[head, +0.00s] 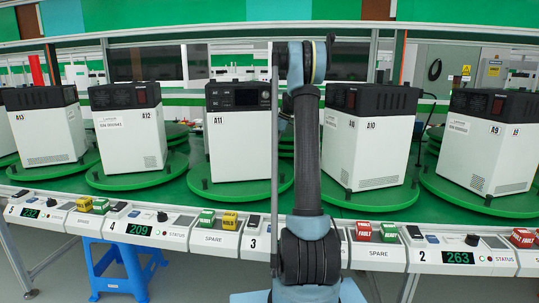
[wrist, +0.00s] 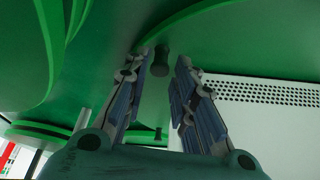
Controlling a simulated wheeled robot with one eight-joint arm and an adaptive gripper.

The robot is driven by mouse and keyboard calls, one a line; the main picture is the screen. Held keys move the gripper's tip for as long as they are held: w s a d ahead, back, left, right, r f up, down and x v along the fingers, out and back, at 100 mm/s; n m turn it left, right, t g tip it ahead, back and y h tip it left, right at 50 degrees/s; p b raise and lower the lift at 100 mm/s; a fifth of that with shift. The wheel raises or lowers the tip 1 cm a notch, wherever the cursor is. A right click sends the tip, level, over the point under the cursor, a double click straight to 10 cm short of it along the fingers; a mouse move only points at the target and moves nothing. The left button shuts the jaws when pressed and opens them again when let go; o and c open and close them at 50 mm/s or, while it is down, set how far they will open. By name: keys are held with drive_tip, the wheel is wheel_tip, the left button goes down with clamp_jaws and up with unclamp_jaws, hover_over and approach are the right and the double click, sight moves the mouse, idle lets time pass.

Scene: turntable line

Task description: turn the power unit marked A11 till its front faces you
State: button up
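The power unit A11 (head: 236,145) is a white box with a dark top panel. It stands on a green turntable (head: 238,199) in the head view. Its panel with display and knob faces me, nearly square on. Dark pegs stand at the turntable's rim. My gripper (wrist: 164,72) is open in the wrist view, its fingers apart either side of a dark peg (wrist: 160,58) on a green surface. I cannot tell whether they touch it. In the head view my arm hides the gripper. A white perforated panel (wrist: 265,115) is right of the fingers; its unit cannot be told.
Units A12 (head: 128,130) and A13 (head: 45,128) stand to the left, A10 (head: 368,140) and A9 (head: 490,145) to the right, each on a green turntable. A control ledge with displays and coloured blocks runs along the front. A blue stool (head: 122,262) stands below it.

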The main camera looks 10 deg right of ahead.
drive_tip(key=shift+x, duration=1.9)
clamp_jaws()
drive_tip(key=shift+s+d, duration=0.1)
drive_tip(key=shift+s+d+m+t+h, duration=0.15)
drive_tip(key=shift+s+d+m+t, duration=0.1)
drive_tip(key=shift+s+d+m, duration=0.6)
drive_tip(key=shift+s+d+m+t+h, duration=0.15)
drive_tip(key=shift+s+d+m, duration=0.35)
drive_tip(key=shift+s, duration=0.55)
drive_tip(key=shift+s+d+m+t+h, duration=0.1)
drive_tip(key=shift+s+d+m+t, duration=0.2)
drive_tip(key=shift+s+d+m, duration=0.45)
drive_tip(key=shift+s, duration=0.25)
unclamp_jaws()
